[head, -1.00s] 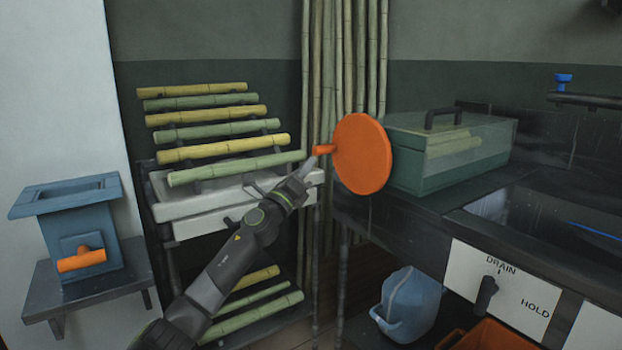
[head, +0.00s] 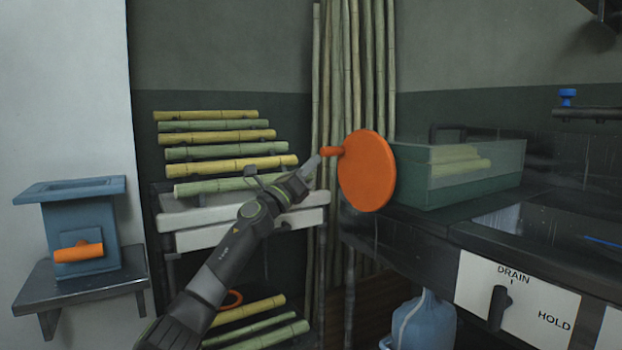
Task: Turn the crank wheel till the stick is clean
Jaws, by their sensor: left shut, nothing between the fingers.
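The orange crank wheel (head: 367,172) is a large disc at the middle of the head view, with a short orange handle (head: 331,151) sticking out to its left. My left gripper (head: 312,164) is shut and empty, its tip just below and left of the handle; I cannot tell if it touches. Cane sticks (head: 222,149), green and yellow, lie on a rack behind my left arm. A clear-sided green box (head: 474,180) right of the wheel holds several cane pieces. No stick in the press can be made out. My right gripper is not in view.
A blue hopper box with an orange handle (head: 78,252) stands on a wall shelf at left. A panel (head: 516,304) marked DRAIN and HOLD has a dark lever. A blue jug (head: 424,322) stands below the counter. Tall canes lean behind the wheel.

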